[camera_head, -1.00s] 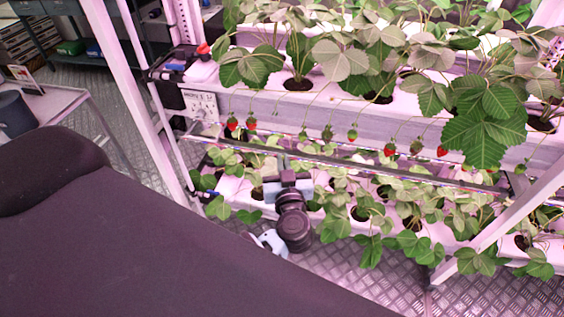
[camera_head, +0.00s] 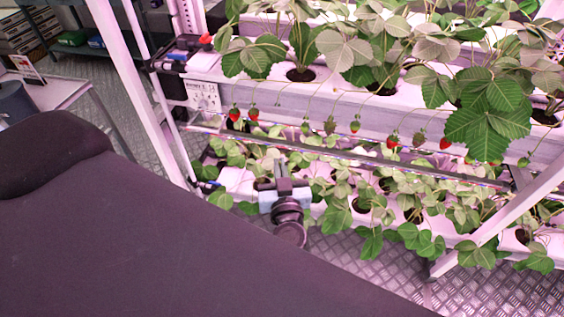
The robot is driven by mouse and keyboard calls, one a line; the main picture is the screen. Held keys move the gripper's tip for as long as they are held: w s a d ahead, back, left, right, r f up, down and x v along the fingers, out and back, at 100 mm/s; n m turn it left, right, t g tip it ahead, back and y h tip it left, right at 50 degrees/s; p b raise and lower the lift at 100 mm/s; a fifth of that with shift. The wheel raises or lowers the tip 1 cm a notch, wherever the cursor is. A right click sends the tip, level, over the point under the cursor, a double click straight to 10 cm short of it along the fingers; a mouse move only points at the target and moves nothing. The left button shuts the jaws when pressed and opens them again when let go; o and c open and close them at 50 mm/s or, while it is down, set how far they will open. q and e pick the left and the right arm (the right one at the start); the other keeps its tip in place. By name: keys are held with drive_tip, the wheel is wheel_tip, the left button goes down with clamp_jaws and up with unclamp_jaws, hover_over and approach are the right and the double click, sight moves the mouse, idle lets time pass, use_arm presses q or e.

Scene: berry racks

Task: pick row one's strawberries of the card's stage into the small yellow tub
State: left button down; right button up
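Strawberries hang on thin stems along the front of the upper white gutter. Red ones are at the left end, a first red strawberry (camera_head: 234,115) and a second (camera_head: 253,114), with another red strawberry (camera_head: 392,140) and one more (camera_head: 445,143) further right. Between them hang greenish unripe berries (camera_head: 355,127). A card (camera_head: 203,96) with small dark markings is fixed at the gutter's left end; its text is too small to read. My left gripper (camera_head: 282,173) is below and in front of the berries, apart from them; its finger gap is unclear. The yellow tub and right gripper are not in view.
A dark rail (camera_head: 350,158) runs below the berries, above a lower gutter full of leaves. A white post (camera_head: 142,95) stands left and a slanted brace (camera_head: 500,218) right. A side table (camera_head: 55,103) is at far left. Large leaves (camera_head: 490,118) overhang the right berries.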

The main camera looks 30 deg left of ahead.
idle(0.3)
use_arm(q)
drive_tip(key=shift+s+a+r+m+t+h, duration=0.2)
drive_tip(key=shift+r+m+t+h, duration=0.1)
drive_tip(key=shift+r+h, duration=0.1)
drive_tip(key=s+d+r+m+t+h, duration=0.2)
drive_tip(key=s+r+m+h, duration=0.2)
drive_tip(key=h, duration=0.5)
drive_tip(key=shift+s+r+m+t+h, duration=0.2)
drive_tip(key=shift+r+m+t+h, duration=0.1)
drive_tip(key=shift+r+m, duration=0.75)
drive_tip(key=shift+f, duration=0.2)
